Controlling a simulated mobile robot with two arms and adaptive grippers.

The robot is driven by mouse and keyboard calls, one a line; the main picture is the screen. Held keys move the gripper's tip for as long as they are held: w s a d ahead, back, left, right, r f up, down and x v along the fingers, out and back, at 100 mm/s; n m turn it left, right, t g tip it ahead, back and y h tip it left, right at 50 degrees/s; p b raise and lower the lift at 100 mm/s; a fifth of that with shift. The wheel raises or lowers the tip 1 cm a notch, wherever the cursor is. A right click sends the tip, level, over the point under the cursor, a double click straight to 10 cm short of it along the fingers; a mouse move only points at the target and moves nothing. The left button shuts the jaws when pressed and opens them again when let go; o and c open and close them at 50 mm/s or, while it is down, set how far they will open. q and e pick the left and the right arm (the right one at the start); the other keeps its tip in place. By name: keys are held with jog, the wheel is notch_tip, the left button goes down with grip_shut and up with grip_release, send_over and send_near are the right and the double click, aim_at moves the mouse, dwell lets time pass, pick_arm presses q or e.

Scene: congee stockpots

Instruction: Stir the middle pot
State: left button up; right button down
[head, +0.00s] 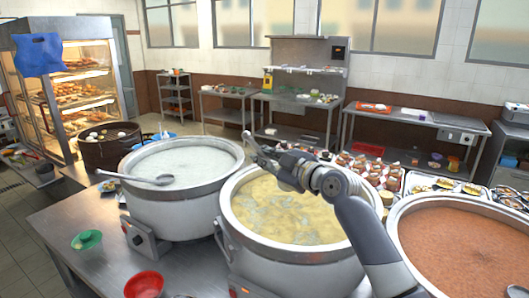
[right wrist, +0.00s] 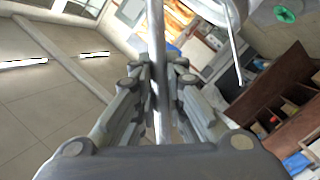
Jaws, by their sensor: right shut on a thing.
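The middle pot (head: 235,240) is a large metal stockpot of yellowish congee (head: 275,213). My right gripper (head: 268,165) is above its far part, with my arm reaching in from the lower right. It is shut on a thin metal utensil (head: 246,136), whose end sticks out past the fingers. In the right wrist view a straight metal rod (right wrist: 156,45) runs between the fingers (right wrist: 160,100). The utensil's other end is hidden, so I cannot tell whether it touches the congee. My left gripper is not in view.
A pot of white congee (head: 172,210) stands left, with a ladle (head: 150,179) lying across its rim. A pot of orange-red congee (head: 460,250) stands right. A green bowl (head: 87,240) and red bowl (head: 144,284) sit on the counter in front. Trays of food (head: 443,188) lie behind.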

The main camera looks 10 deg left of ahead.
notch_tip(320, 180, down, 12)
jog(key=b, duration=0.9)
jog(key=shift+f+b, duration=0.15)
jog(key=shift+b, duration=0.25)
jog(key=shift+a, duration=0.1)
